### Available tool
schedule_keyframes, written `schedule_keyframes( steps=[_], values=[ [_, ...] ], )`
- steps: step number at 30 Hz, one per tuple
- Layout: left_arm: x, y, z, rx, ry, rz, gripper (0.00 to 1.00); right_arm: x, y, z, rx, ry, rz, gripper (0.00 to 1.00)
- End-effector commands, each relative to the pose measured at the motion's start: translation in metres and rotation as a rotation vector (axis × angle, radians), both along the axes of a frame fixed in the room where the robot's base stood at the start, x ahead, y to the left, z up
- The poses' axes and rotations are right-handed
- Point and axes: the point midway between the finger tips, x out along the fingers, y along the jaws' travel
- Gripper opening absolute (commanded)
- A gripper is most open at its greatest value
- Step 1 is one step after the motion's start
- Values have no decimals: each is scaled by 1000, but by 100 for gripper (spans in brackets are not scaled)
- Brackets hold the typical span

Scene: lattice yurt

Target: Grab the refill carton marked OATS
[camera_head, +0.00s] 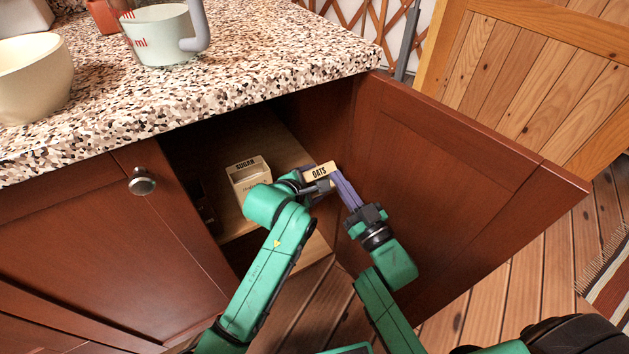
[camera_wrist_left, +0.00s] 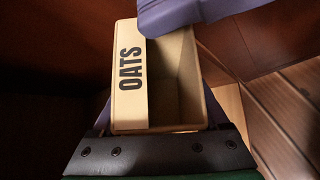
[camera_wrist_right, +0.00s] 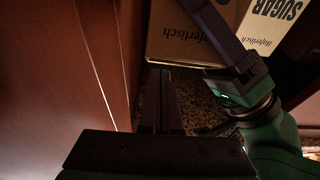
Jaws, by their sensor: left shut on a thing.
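The OATS carton (camera_head: 320,172) is a small tan, open-topped box with a label strip, at the open cabinet. My left gripper (camera_head: 312,186) is shut on it. In the left wrist view the OATS carton (camera_wrist_left: 130,83) sits between the left fingers, and its visible inside looks empty. My right gripper (camera_head: 346,187) is just right of the carton, its purple fingers close to it; contact is unclear. A purple finger crosses the top of the left wrist view. In the right wrist view the carton's printed side (camera_wrist_right: 190,35) shows ahead; the right fingers are too dark to judge.
A SUGAR carton (camera_head: 247,177) stands on the cabinet shelf left of the left gripper. The open red-brown door (camera_head: 460,190) bounds the right side. The speckled countertop (camera_head: 250,75) overhangs above, with a measuring jug (camera_head: 160,38) and a cream bowl (camera_head: 35,80).

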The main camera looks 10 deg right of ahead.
Motion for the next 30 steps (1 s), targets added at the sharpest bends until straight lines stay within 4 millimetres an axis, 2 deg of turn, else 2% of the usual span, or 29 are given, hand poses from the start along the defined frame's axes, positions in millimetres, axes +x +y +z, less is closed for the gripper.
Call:
schedule_keyframes(
  steps=[1,9,15,27,30],
  values=[
    [-2,1,-7,9,15,1,0,-8,-3,-4,-1,5,-1,0],
    [-3,2,-9,11,20,0,0,-68,-21,-20,-1,8,-1,0],
    [-3,2,-10,12,22,0,0,-97,-31,-27,-3,5,0,0],
    [-3,2,-10,12,23,0,0,-101,-33,-29,-3,7,-2,0],
    [-3,2,-11,12,23,1,0,-94,-36,-39,-13,62,-26,0]
  ],
)
